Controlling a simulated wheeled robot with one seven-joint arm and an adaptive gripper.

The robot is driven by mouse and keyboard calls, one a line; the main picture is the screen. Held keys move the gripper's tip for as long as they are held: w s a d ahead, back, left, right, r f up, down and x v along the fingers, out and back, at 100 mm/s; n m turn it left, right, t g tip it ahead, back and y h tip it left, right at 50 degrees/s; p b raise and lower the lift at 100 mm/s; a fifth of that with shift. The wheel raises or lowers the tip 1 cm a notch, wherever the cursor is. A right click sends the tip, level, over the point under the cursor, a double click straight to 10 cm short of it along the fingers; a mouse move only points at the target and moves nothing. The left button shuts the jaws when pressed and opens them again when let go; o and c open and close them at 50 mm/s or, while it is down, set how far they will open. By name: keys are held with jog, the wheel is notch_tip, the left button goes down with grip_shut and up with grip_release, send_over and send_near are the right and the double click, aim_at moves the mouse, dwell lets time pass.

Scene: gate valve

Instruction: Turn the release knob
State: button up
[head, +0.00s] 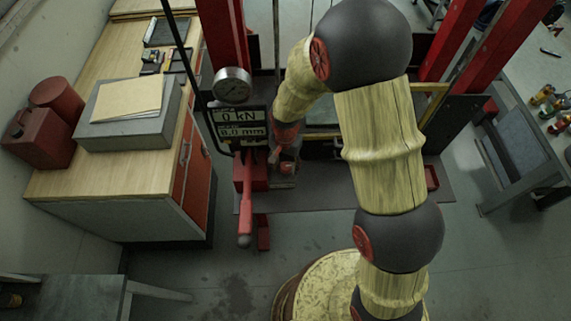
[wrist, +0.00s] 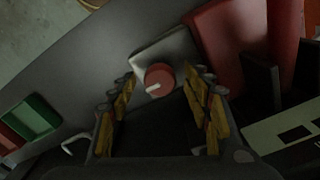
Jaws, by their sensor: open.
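The release knob (wrist: 159,77) is a small round red knob with a white pointer mark, on a pale metal block (wrist: 178,50). In the wrist view it sits between and just beyond the fingertips. My gripper (wrist: 165,87) is open, with one yellow-padded finger on each side of the knob's line. I see no clear contact between the fingers and the knob. In the head view my gripper (head: 286,150) points down at the press, close above a small red part that looks like the knob (head: 287,168).
A red lever (head: 246,205) sticks out toward me, left of my gripper. A display (head: 240,124) reads 0 kN and 8.0 mm, with a round gauge (head: 233,84) above it. Red press posts (head: 463,45) stand behind. A wooden-topped cabinet (head: 110,178) stands left. Floor in front is mostly clear.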

aim_at(286, 167)
notch_tip(286, 167, up, 12)
dwell(0.5)
dwell(0.5)
jog(key=s+d+n+t+b, duration=0.2)
jog(key=s+d+b, duration=0.5)
jog(key=s+b, duration=0.3)
jog(key=s+d+n+t+b, duration=0.3)
jog(key=s+d+b, duration=0.4)
jog(key=b, duration=0.5)
jog(key=s+r, duration=0.1)
jog(key=s, duration=0.1)
jog(key=shift+s+d+n+t, duration=0.25)
jog(key=shift+s+n+t, duration=0.05)
jog(key=shift+s, duration=0.1)
dwell(0.5)
